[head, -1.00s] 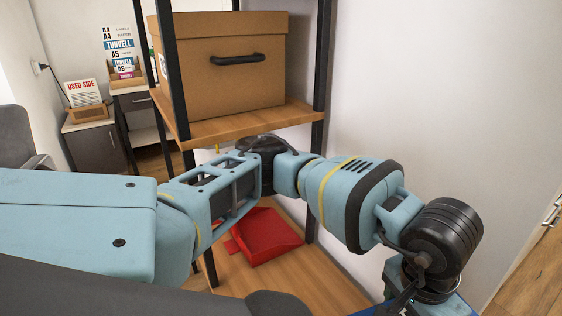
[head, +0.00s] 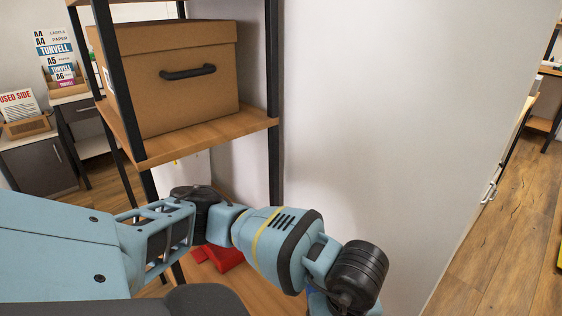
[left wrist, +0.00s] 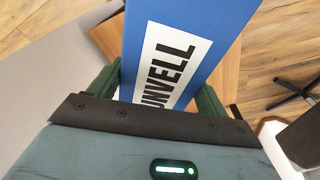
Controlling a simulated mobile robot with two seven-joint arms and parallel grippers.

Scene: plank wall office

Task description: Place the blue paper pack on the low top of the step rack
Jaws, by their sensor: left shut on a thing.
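The blue paper pack (left wrist: 185,22) has a white label with dark lettering and fills the upper middle of the left wrist view. My left gripper (left wrist: 157,92) is shut on it, with a green finger on each side. In the head view my left arm reaches across the bottom, and its gripper is cut off by the lower edge. My right gripper is in neither view. I cannot tell for certain which furniture is the step rack; a wooden-shelved, dark-framed unit (head: 545,124) shows partly at the far right edge of the head view.
A black-framed shelf (head: 205,138) with a cardboard box (head: 165,100) stands at left. A red tray (head: 222,257) lies low, partly behind my arm. A white wall (head: 400,110) fills the middle. Wooden floor (head: 500,240) is open at right. A paper display (head: 57,55) is far left.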

